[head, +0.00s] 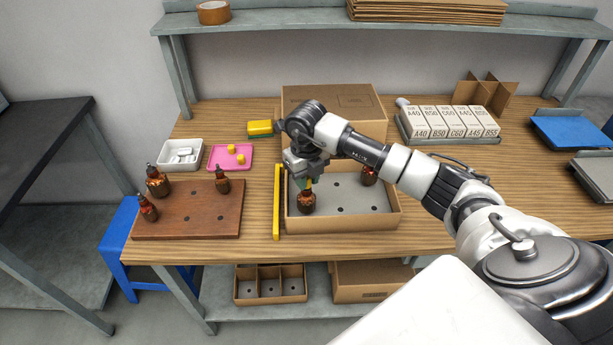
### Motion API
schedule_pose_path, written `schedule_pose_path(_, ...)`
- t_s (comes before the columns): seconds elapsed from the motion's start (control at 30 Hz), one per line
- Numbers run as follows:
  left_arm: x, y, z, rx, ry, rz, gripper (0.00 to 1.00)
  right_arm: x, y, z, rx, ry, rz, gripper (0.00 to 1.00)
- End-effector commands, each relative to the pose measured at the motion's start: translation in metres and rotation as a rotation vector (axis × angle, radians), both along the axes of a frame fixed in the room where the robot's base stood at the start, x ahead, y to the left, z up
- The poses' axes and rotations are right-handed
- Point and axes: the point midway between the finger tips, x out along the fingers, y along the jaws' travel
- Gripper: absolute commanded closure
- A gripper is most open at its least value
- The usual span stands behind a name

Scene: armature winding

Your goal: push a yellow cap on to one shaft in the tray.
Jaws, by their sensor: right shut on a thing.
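My right gripper (307,181) reaches down over the front left of the cardboard tray (352,224). It is shut on a small yellow cap, mostly hidden by the fingers, right at the top of an upright copper-brown armature (306,203). I cannot tell whether the cap is around the shaft or only touching its tip. A second armature (369,176) stands at the back right of the tray, partly behind my arm. Loose yellow caps (240,159) lie on a pink tray (219,164) to the left. My left gripper is out of view.
A brown board (190,225) at left holds three armatures (222,181). A yellow bar (277,203) lies between board and tray. A white bin (181,154), a yellow-green sponge (260,128), a closed carton (350,101) and labelled boxes (447,122) stand behind. The tray's middle floor is free.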

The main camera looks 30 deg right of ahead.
Motion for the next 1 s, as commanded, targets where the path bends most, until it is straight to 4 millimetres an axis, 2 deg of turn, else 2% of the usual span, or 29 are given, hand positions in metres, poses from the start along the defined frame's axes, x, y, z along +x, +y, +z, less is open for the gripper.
schedule_pose_path(0.33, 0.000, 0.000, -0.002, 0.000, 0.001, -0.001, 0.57, 0.000, 0.000, -0.002, 0.000, 0.000, 0.000, 0.97)
schedule_pose_path(0.37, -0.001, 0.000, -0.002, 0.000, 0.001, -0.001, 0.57, 0.000, 0.000, -0.002, 0.000, 0.000, 0.000, 0.71)
schedule_pose_path(0.53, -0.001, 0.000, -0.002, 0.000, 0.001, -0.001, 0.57, 0.000, 0.000, -0.002, 0.000, 0.000, 0.000, 0.46)
schedule_pose_path(0.83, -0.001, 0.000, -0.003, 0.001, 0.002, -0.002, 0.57, 0.000, 0.000, -0.001, 0.000, -0.001, 0.000, 0.46)
schedule_pose_path(1.0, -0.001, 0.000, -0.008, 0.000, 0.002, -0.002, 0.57, 0.001, -0.001, 0.019, -0.001, -0.006, 0.000, 0.46)
